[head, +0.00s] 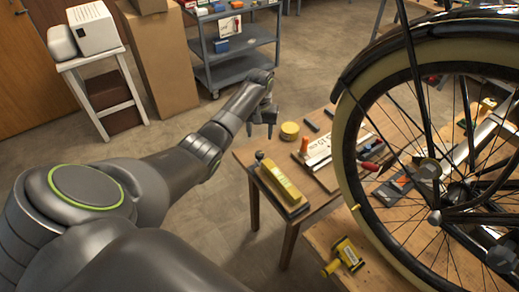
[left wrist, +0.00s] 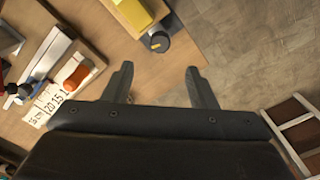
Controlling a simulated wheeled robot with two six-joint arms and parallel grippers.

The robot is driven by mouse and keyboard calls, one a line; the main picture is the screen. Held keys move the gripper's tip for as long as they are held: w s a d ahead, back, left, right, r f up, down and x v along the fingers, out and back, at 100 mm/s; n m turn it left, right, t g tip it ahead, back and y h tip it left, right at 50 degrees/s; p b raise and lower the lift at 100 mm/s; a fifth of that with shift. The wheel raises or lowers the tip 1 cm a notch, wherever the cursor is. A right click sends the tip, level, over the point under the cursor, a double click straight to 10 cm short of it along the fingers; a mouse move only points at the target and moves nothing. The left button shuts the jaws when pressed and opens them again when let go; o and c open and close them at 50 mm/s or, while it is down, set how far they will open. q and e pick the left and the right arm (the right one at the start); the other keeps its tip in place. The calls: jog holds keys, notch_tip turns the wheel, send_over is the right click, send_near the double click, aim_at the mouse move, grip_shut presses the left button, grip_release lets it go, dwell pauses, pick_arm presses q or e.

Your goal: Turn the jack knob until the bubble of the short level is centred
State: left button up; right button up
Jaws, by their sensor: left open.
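A yellow block that looks like the short level (head: 283,183) lies on a dark base at the left edge of the small wooden table. A dark round knob (head: 259,156) stands at its far end. In the left wrist view the knob (left wrist: 158,42) carries a yellow mark, beside the yellow block (left wrist: 133,11). The bubble cannot be made out. My left gripper (head: 262,128) is open and empty, above and beyond the knob. In the left wrist view its fingers (left wrist: 158,78) point towards the knob, apart from it. My right gripper is out of view.
A bicycle wheel (head: 345,150) stands at the right. A yellow tool (head: 345,254) lies on the nearer bench. Floor left of the table is clear.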

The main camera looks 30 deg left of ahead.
aim_at(260, 153)
pick_arm(q)
notch_tip(260, 153, down, 10)
jog(key=shift+r+b, duration=0.15)
jog(key=shift+b, duration=0.3)
jog(key=c, duration=1)
